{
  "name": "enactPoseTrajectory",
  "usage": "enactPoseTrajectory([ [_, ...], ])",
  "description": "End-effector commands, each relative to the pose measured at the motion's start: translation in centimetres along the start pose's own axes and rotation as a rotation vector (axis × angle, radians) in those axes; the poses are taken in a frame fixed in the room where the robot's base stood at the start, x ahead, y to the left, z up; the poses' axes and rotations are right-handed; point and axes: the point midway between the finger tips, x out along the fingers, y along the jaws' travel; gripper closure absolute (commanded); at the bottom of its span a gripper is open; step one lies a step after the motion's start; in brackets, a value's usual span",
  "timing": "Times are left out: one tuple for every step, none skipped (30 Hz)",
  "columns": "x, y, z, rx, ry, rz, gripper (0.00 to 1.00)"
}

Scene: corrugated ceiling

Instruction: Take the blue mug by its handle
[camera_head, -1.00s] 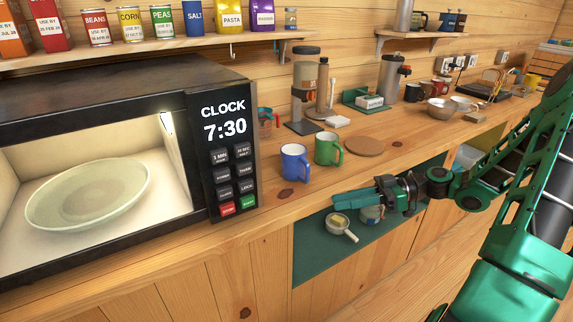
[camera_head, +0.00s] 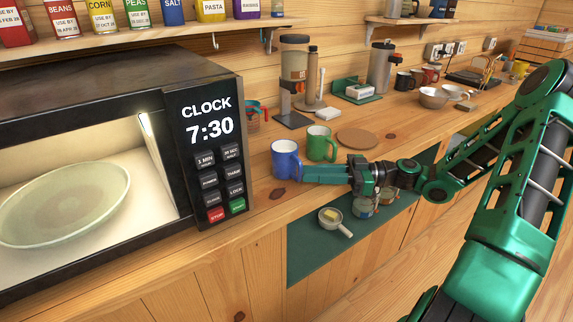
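The blue mug (camera_head: 285,157) stands upright on the wooden counter, just right of the microwave. My gripper (camera_head: 306,174) reaches in from the right, its fingers level with the counter and pointing left. Its fingertips are at the mug's right side, where the handle is. The fingers cover most of the handle, so I cannot tell whether they are around it or beside it, or how far apart they are. The green mug (camera_head: 319,146) stands upright just behind the fingers, to the right of the blue mug.
The open microwave (camera_head: 212,150) with a plate (camera_head: 65,205) inside fills the left. A round wooden board (camera_head: 357,139) lies behind my gripper. A coffee grinder (camera_head: 294,75) stands at the back. Below the counter edge, a small pan (camera_head: 331,215) and jars sit on a green shelf (camera_head: 300,255).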

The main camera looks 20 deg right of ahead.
Motion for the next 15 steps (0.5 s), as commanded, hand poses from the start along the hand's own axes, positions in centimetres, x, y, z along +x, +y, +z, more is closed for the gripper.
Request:
enactPoseTrajectory([
  [0.9,0.0,-0.1,0.0,0.002,-0.004,0.81],
  [1.3,0.0,0.0,0.0,0.002,-0.005,0.81],
  [1.9,0.1,0.0,0.001,0.001,-0.005,0.81],
  [2.3,0.1,0.0,0.001,0.001,-0.004,0.81],
  [2.7,0.1,0.0,0.002,0.002,-0.004,0.81],
  [3.2,0.1,0.0,0.001,0.002,-0.005,0.81],
  [3.5,0.1,0.0,0.002,0.002,-0.004,0.81],
  [3.7,0.1,0.0,0.002,0.002,-0.004,0.81],
  [3.9,0.1,0.0,0.002,0.001,-0.003,0.81],
  [4.0,0.1,0.0,0.002,0.001,-0.003,0.81],
  [4.1,0.1,0.0,0.002,0.0,-0.003,0.81],
  [4.1,0.1,0.0,0.002,0.0,-0.002,0.81],
  [4.1,0.1,0.0,0.001,0.0,-0.002,0.81],
  [4.1,0.1,0.0,0.001,0.0,-0.002,0.81],
  [4.1,0.1,0.0,0.001,0.0,-0.002,0.81],
])
